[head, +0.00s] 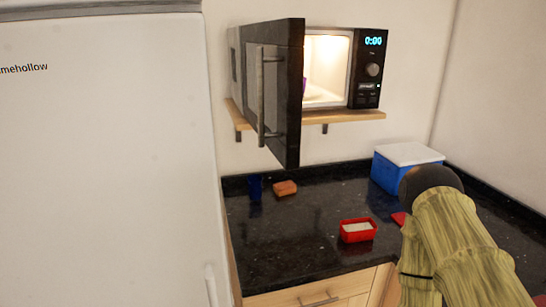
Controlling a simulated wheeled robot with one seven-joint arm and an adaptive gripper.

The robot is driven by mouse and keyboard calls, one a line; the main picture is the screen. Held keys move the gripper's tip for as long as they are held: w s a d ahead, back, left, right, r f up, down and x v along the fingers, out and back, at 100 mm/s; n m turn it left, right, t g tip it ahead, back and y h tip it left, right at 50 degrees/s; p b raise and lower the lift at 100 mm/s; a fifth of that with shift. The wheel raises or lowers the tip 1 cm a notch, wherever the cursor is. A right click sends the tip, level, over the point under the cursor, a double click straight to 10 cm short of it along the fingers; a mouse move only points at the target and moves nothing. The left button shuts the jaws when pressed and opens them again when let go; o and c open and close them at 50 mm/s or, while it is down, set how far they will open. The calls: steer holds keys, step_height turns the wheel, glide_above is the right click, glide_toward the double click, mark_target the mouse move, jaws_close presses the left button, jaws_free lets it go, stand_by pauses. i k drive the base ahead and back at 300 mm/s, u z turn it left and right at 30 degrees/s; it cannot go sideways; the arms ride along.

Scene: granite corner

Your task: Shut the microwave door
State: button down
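The microwave (341,67) sits on a wooden wall shelf, its lit cavity showing and its clock reading 0:00. Its dark door (287,95) stands wide open, swung out on the left side toward me. A vertical metal handle (261,95) is on the left-facing side of the door. A small purple item (304,85) shows partly inside the cavity, mostly hidden by the door. My arm is at the lower right, well apart from the door. My gripper itself cannot be made out.
The wooden shelf (345,116) holds the microwave above a black granite counter (290,231). On the counter are a blue box with a white lid (391,174), a red container (357,231), a brown block (285,188) and a blue cup (254,188). A white fridge (110,160) fills the left.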

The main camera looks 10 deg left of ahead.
mark_target(274, 53)
steer(key=z, duration=1.85)
steer(key=k, duration=1.25)
steer(key=u, duration=1.35)
